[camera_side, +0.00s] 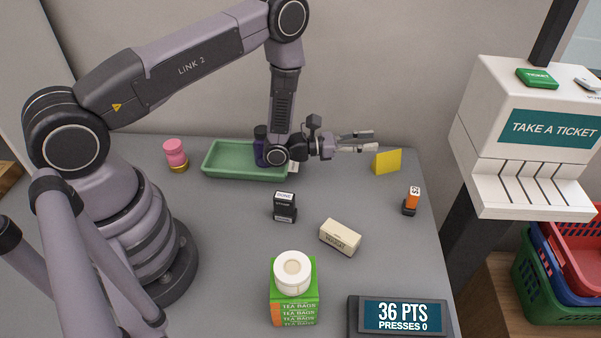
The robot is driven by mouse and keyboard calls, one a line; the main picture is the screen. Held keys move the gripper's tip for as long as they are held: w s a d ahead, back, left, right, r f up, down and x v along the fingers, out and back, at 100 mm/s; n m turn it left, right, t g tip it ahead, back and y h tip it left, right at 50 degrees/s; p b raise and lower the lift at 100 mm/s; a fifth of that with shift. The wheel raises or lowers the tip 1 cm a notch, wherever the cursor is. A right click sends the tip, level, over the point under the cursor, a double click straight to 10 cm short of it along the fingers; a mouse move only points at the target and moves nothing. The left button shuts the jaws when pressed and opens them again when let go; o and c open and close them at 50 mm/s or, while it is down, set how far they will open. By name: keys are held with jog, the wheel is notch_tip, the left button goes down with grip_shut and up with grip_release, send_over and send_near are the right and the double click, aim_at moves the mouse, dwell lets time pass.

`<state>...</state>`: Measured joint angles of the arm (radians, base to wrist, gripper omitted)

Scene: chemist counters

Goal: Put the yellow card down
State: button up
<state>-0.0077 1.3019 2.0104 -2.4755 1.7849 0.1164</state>
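The yellow card (386,161) stands upright, slightly tilted, on the grey counter near its back right edge. My gripper (370,141) points right, low over the back of the counter, with its fingertips just left of and a little above the card in the picture. The two fingers are spread with a gap between them, and nothing shows between them. The card appears apart from the fingers.
A green tray (222,172) with a dark bottle (261,146) lies behind my wrist. Stamps (285,208) (411,201), a cream box (340,238), a tea box (294,308) and a points display (400,316) stand nearer. A ticket machine (530,135) is right of the counter.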

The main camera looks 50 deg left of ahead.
jog(key=s+d+r+m+g+h, duration=0.35)
jog(key=r+m+g, duration=0.2)
jog(key=r, duration=0.35)
jog(key=s+d+r+m+g+h, duration=0.35)
jog(key=r+m+g, duration=0.2)
jog(key=r, duration=0.45)
jog(key=s+r+m+g+y, duration=0.6)
jog(key=s+m, duration=0.3)
jog(key=s, duration=0.5)
jog(key=s+a+r+m+t+y, duration=0.2)
jog(key=s+a+y, duration=0.4)
jog(key=a, duration=0.3)
jog(key=s+a+r+m+t+y, duration=0.2)
jog(key=s+a+m+t+y, duration=0.3)
jog(key=a, duration=0.4)
jog(key=shift+s+a+r+m+t+y, duration=0.2)
jog(key=shift+s+m+t+y, duration=0.1)
jog(key=shift+s+m+y, duration=0.55)
